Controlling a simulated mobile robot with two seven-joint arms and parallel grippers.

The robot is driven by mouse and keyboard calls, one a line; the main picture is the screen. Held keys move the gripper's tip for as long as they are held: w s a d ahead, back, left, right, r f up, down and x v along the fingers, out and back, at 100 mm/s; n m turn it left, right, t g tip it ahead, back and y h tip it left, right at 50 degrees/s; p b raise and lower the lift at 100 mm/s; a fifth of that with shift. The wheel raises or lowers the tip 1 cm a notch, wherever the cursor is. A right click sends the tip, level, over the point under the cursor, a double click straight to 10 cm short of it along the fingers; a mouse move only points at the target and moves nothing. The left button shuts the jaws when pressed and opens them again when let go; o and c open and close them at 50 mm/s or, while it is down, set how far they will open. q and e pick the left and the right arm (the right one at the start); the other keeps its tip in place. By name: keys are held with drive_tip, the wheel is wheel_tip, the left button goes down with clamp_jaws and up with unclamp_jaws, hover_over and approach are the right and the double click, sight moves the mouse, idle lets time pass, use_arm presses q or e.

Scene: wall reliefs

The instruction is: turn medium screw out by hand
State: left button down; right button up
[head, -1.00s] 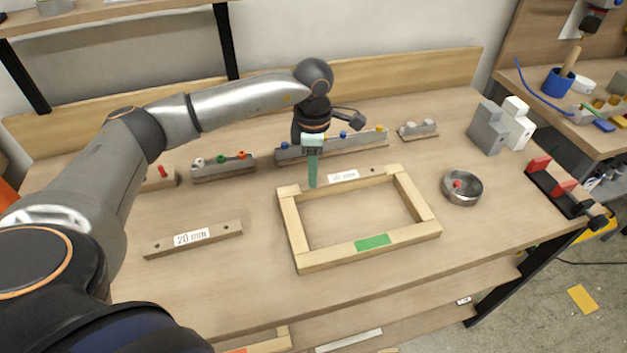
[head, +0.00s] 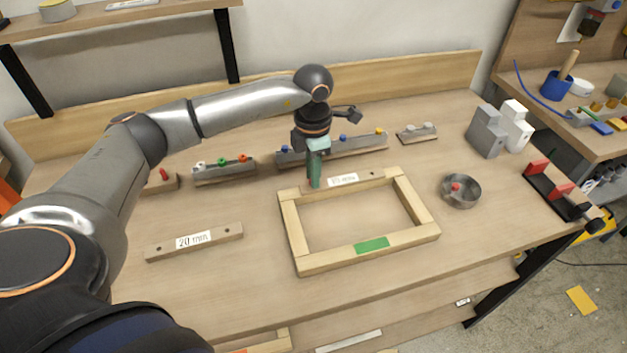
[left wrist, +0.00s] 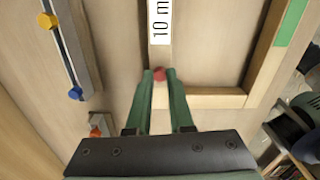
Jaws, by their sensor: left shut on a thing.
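My left gripper (head: 315,184) points down at the left end of a wooden bar with a white label (head: 343,180) along the back of the wooden frame. In the left wrist view the green fingers (left wrist: 160,76) are shut on a red screw head (left wrist: 159,74). The label (left wrist: 160,22) there begins "10 m". The screw's shaft is hidden, and in the head view the fingers hide the head. I cannot tell how far the screw sits in the bar. My right gripper is not in view.
The wooden frame (head: 297,238) has a green patch (head: 372,245). A "20 mm" bar (head: 160,252) lies left. A metal bowl (head: 472,203) with a red piece stands right. Racks with coloured knobs (head: 225,178) stand behind. A red-and-black clamp (head: 553,188) is at the right edge.

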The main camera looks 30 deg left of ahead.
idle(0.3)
use_arm(q)
drive_tip(key=n+p, duration=0.1)
drive_tip(key=n, duration=0.4)
drive_tip(key=shift+n, duration=0.3)
drive_tip(key=n+p, duration=0.1)
drive_tip(key=n, duration=0.1)
drive_tip(key=shift+r+n, duration=0.1)
drive_tip(key=shift+n, duration=0.2)
drive_tip(key=shift+n+p, duration=0.4)
drive_tip(key=shift+n, duration=0.9)
